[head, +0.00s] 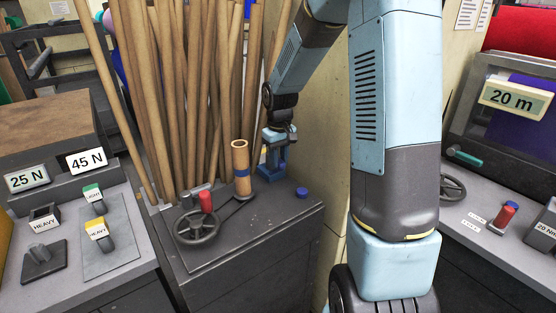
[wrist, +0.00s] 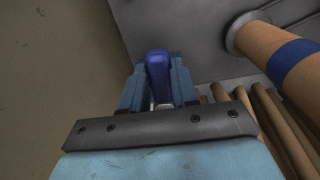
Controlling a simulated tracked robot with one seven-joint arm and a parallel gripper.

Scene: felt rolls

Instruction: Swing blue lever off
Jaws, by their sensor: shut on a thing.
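The blue lever's handle (wrist: 158,68) shows in the wrist view, between the two fingers of my gripper (wrist: 158,85). My gripper is shut on it, with a finger on each side. In the head view my gripper (head: 272,158) points down over the back of the dark grey cabinet top (head: 262,222), just right of a cardboard tube with a blue band. In that view the fingers hide most of the lever, and its base cannot be made out.
The banded tube (head: 241,165) stands close left of my gripper. A small blue cap (head: 302,192) is to its right. A handwheel (head: 197,227) and red-topped handle (head: 206,201) are in front. Several long tubes (head: 180,90) lean behind, beside a beige wall (head: 325,130).

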